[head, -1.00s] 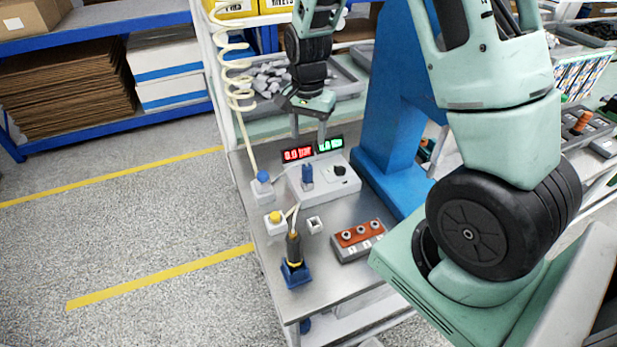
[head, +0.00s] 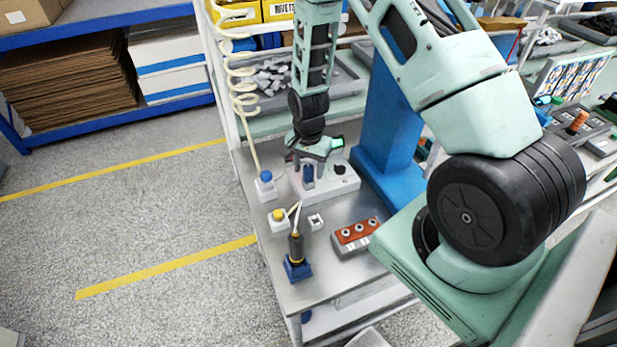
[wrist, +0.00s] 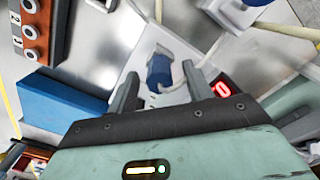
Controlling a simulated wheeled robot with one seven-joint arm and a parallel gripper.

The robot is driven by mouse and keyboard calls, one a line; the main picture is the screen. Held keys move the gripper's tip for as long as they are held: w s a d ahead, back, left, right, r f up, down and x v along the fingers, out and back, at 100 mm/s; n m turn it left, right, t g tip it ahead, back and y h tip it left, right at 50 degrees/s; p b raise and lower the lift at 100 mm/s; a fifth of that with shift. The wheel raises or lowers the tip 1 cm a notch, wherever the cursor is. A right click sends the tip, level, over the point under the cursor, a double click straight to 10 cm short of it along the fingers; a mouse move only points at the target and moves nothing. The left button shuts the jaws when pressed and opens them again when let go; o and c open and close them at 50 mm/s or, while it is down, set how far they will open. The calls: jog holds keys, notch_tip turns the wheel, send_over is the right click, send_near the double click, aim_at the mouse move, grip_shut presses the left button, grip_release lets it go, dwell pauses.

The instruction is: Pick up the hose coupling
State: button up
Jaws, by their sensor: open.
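A blue upright cylinder, seemingly the hose coupling (head: 308,173), stands on a light grey gauge unit (head: 343,185). In the wrist view the coupling (wrist: 159,72) lies ahead between the two fingertips. My gripper (head: 307,164) is open and empty, pointing down just over and around the coupling's top. In the wrist view the open fingers (wrist: 160,76) stand on either side with gaps; contact cannot be told. The gripper covers the red display in the head view; it shows beside the right finger in the wrist view.
A cream coiled hose (head: 243,85) hangs at left and runs to a white block with a blue top (head: 265,180). A blue column (head: 388,140) stands close on the right. A red-topped terminal block (head: 357,236) and a black-and-yellow tool (head: 296,250) are nearer the front.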

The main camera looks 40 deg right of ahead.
jog(key=shift+f, duration=0.2)
grip_shut()
